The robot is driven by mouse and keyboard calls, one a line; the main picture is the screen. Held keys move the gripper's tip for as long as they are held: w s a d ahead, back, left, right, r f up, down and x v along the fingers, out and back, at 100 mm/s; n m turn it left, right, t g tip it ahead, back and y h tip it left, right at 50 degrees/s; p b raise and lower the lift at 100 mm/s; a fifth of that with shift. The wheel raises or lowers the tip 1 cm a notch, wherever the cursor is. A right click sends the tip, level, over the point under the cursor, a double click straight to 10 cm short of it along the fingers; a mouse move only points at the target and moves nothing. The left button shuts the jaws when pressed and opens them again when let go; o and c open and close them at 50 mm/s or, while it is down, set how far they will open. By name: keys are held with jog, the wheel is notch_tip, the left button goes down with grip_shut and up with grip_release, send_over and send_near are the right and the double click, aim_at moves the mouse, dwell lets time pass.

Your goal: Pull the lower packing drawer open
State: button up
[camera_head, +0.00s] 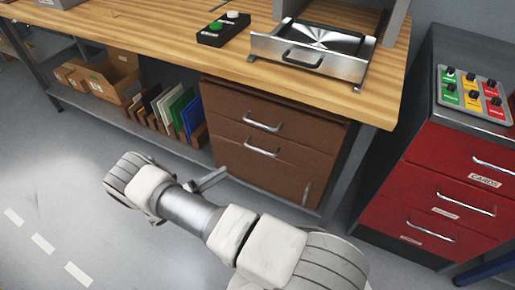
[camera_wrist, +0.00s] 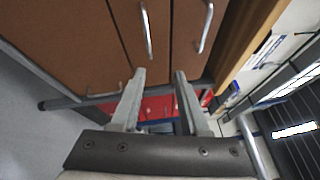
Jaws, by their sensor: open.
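The brown drawer unit stands under the wooden bench. Its lower drawer (camera_head: 232,140) is shut, with a metal bar handle (camera_head: 262,149) below the upper drawer's handle (camera_head: 262,124). In the wrist view the lower drawer's front (camera_wrist: 160,35) and handle (camera_wrist: 147,32) lie ahead, with the upper handle (camera_wrist: 206,27) to the right. My gripper (camera_wrist: 161,76) is open and empty, apart from the handles. In the head view my gripper (camera_head: 208,180) is in front of the unit, low and left of the handle, its fingers partly hidden by each other.
A red cabinet (camera_head: 400,200) with handled drawers stands at the right, a button panel (camera_head: 475,95) on top. Cardboard boxes (camera_head: 100,77) and upright folders (camera_head: 175,110) sit on the low shelf. A vertical handle (camera_head: 306,192) is low on the brown unit. Floor at left is clear.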

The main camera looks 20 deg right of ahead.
aim_at(259, 150)
jog(key=w+d+n, duration=0.1)
jog(key=d, duration=0.4)
jog(key=w+d+t+b, duration=0.1)
jog(key=w+d, duration=0.1)
jog(key=d, duration=0.4)
jog(key=w+d+f+n+t, duration=0.1)
jog(key=d, duration=0.4)
jog(key=shift+w+d+n+h+b, duration=0.3)
jog(key=shift+w+d+b, duration=0.05)
jog(key=shift+w, duration=0.05)
jog(key=shift+c, duration=0.3)
grip_shut()
dwell(0.6)
